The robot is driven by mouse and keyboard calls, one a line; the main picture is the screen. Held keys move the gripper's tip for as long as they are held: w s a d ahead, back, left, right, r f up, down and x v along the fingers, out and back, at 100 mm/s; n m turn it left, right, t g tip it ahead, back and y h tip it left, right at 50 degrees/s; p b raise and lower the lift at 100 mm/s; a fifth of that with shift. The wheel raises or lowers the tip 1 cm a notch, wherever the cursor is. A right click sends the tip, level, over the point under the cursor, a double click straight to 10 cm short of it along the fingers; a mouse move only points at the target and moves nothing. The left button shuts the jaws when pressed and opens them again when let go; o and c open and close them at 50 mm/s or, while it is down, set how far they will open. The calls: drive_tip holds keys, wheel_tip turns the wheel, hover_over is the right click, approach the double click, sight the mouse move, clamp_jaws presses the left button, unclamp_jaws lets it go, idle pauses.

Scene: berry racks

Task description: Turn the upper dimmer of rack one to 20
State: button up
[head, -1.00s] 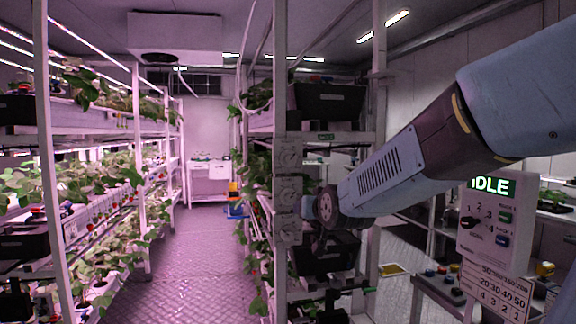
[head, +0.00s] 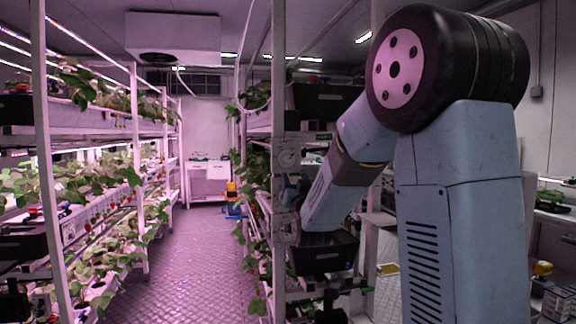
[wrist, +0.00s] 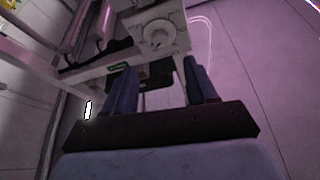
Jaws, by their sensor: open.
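The dimmers are pale boxes with round dials on the front post of the middle rack. The top one (head: 287,155) is in clear view in the head view, and a lower one (head: 287,228) sits beneath my gripper. My gripper (head: 289,190) is at the post between them, small and partly hidden by my arm. In the wrist view, a white dimmer box with a round knob (wrist: 157,36) lies beyond my two blue fingers. My gripper (wrist: 160,68) is open, with nothing between the fingers. I cannot read the dial's setting.
The middle rack (head: 279,75) carries plants and black bins (head: 325,255). A long plant rack (head: 48,120) stands at the left, and the aisle floor (head: 195,255) between is clear. My arm covers much of the right side.

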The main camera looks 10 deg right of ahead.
sight(288, 161)
drive_tip(key=x, duration=1.1)
drive_tip(key=shift+w, duration=0.15)
drive_tip(key=c, duration=1.1)
drive_tip(key=shift+o, duration=0.2)
drive_tip(key=shift+n, duration=0.4)
